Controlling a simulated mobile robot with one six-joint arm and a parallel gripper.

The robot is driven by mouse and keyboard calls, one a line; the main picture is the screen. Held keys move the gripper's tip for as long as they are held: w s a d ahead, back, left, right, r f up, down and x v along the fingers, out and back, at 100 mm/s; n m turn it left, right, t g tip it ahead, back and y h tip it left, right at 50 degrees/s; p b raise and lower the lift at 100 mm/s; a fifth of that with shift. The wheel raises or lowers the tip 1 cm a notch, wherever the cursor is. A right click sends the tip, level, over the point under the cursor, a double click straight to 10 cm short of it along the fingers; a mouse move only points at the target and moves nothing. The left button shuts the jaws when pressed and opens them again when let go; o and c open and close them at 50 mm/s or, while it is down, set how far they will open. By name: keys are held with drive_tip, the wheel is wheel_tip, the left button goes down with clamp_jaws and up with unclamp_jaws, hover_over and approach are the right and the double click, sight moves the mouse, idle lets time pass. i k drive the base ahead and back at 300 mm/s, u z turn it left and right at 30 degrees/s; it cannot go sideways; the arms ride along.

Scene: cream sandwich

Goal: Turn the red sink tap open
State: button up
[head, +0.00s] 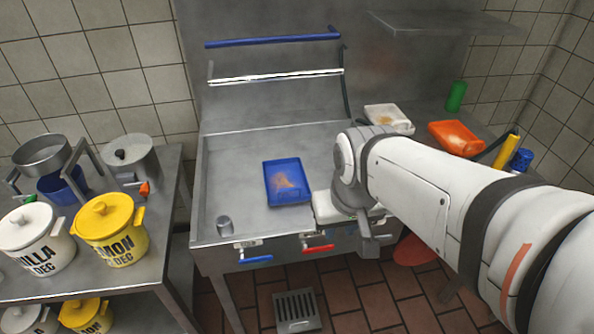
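The red tap handle (318,249) sits on the front edge of the metal sink counter (235,170), its bar lying roughly level. A blue tap handle (256,259) is to its left on the same edge. My white arm comes in from the right, and its grey end with my gripper (370,244) hangs at the counter's front edge, a little right of the red handle and apart from it in the picture. The fingers are too small and partly hidden by the arm to tell whether they are open or shut.
White (388,118) and orange (455,137) trays are at the right. A side table with a yellow pot (109,228) stands left. A floor drain (297,310) lies in front.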

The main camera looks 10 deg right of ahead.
sight(306, 250)
drive_tip(key=z, duration=1.3)
drive_tip(key=k, duration=1.15)
drive_tip(key=u, duration=0.7)
